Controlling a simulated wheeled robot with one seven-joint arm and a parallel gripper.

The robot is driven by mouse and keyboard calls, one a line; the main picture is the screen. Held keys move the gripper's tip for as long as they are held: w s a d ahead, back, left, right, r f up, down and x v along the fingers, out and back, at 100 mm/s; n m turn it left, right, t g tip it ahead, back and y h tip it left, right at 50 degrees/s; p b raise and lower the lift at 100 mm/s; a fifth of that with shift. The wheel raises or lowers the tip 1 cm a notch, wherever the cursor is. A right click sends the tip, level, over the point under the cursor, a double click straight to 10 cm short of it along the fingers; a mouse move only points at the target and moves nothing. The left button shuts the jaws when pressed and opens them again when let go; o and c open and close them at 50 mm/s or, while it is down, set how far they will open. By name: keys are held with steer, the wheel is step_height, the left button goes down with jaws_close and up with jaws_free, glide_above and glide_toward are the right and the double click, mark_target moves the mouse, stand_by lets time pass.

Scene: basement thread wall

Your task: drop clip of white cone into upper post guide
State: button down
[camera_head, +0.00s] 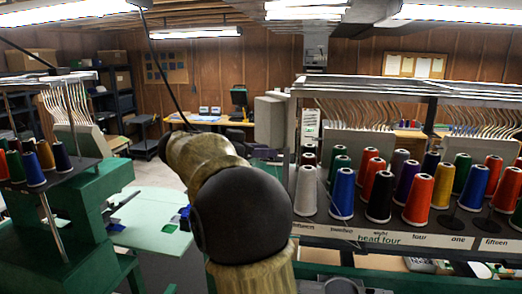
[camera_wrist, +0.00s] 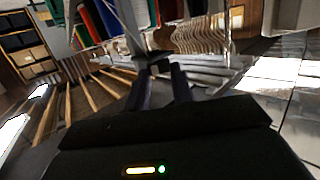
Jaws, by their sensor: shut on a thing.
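A pale upright bar passes just beyond the fingertips. I cannot tell which part is the upper post guide. In the head view my arm hides the gripper.
Several coloured cones, such as a blue one (camera_head: 342,193) and a black one (camera_head: 380,197), stand close beside the white cone. A metal rail (camera_head: 400,90) runs above them. A green machine (camera_head: 70,215) stands at left, with a pale green table (camera_head: 150,222) nearby.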

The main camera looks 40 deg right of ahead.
steer(key=shift+s, duration=0.25)
stand_by(0.3)
steer(key=shift+a+f, duration=0.1)
steer(key=shift+f, duration=0.05)
stand_by(0.4)
steer(key=c, duration=1.1)
jaws_free()
steer(key=b+v, duration=0.3)
steer(key=v, duration=1.4)
steer(key=shift+a, duration=0.2)
